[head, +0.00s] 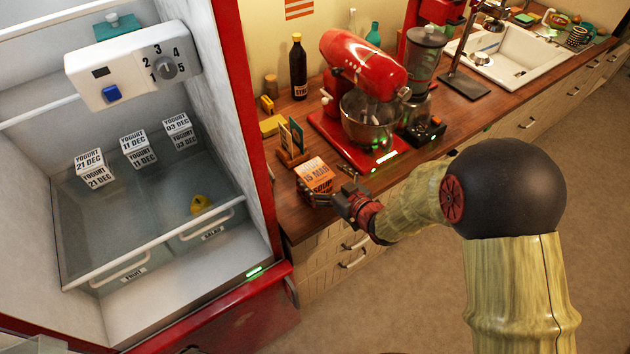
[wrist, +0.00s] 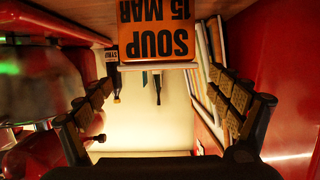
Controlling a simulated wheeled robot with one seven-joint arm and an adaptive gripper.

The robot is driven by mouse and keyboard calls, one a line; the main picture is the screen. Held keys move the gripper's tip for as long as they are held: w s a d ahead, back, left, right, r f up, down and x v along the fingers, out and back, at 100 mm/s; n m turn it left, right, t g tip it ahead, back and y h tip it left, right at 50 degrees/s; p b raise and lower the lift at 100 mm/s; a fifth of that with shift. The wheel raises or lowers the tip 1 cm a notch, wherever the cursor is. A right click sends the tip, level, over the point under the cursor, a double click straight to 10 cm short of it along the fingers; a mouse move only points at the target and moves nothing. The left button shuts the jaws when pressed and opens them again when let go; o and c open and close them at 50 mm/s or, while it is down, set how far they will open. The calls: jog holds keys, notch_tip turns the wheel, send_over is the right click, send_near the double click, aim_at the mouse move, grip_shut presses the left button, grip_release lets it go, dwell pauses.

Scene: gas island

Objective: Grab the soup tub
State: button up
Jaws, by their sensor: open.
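The soup tub (head: 316,172) is an orange and white box-like tub marked "SOUP" and "15 MAR". It stands on the wooden counter (head: 290,222) near the fridge. In the wrist view the tub (wrist: 157,38) appears upside down at the top centre, ahead of the fingers. My gripper (head: 338,196) is just right of and in front of the tub in the head view. In the wrist view its two fingers (wrist: 162,82) are spread wide with nothing between them, one on each side of the tub's line. Contact with the tub cannot be seen.
A card holder (head: 290,150) stands behind the tub. The red stand mixer (head: 365,80) is close on its right. The open fridge (head: 255,130) with yogurt tubs (head: 138,150) is at left. A dark bottle (head: 298,70) stands at the back wall.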

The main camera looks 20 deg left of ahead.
aim_at(317, 174)
jog(key=x, duration=0.2)
jog(key=f+x, duration=0.1)
jog(key=x, duration=0.1)
jog(key=shift+w+a, duration=0.15)
jog(key=shift+w, duration=0.05)
